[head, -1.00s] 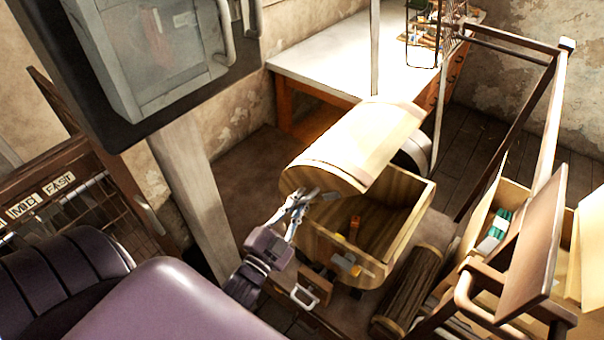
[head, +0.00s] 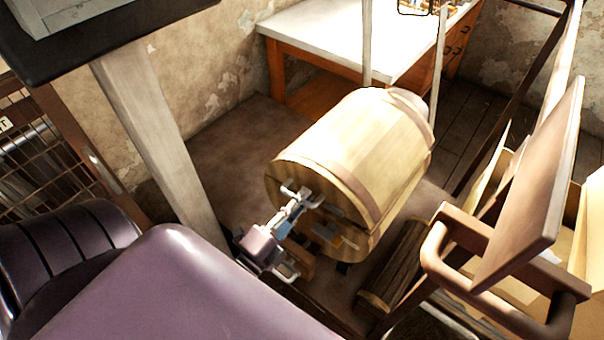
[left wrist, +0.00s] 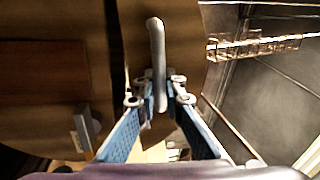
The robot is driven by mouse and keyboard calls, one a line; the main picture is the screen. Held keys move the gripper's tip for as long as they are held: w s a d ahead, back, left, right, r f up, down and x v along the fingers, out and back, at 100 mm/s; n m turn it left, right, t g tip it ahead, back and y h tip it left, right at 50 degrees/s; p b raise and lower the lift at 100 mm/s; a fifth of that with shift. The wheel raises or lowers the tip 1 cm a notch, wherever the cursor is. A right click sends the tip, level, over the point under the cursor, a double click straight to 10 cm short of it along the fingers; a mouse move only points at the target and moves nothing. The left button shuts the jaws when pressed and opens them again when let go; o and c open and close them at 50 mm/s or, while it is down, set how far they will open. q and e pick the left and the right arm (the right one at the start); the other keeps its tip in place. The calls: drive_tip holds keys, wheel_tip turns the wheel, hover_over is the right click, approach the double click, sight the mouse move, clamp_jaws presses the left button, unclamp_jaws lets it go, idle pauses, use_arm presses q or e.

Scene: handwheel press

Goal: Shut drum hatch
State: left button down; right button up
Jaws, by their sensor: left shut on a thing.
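The wooden drum (head: 345,165) lies on its side on the floor in the head view. My left gripper (head: 292,207) is at the drum's near end. In the left wrist view, my left gripper (left wrist: 160,98) is shut on the pale metal hatch handle (left wrist: 157,55), its blue fingers on either side of the bar. A thin dark gap runs beside the handle there. A small latch piece (left wrist: 88,128) sits on the end face. My right gripper is not in view.
A dark slatted wooden roller (head: 398,265) lies right of the drum. A brown frame with a handle bar (head: 500,290) stands at the right. A white-topped table (head: 320,35) is behind, and a pale post (head: 160,150) stands left.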

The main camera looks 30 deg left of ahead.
use_arm(q)
drive_tip(key=shift+f, duration=0.15)
drive_tip(key=c, duration=2)
unclamp_jaws()
drive_tip(key=s, duration=0.4)
drive_tip(key=s+f, duration=0.1)
drive_tip(key=s, duration=0.3)
drive_tip(key=s+f, duration=0.1)
drive_tip(key=s, duration=0.3)
drive_tip(key=shift+a+f, duration=0.1)
drive_tip(key=shift+a, duration=0.25)
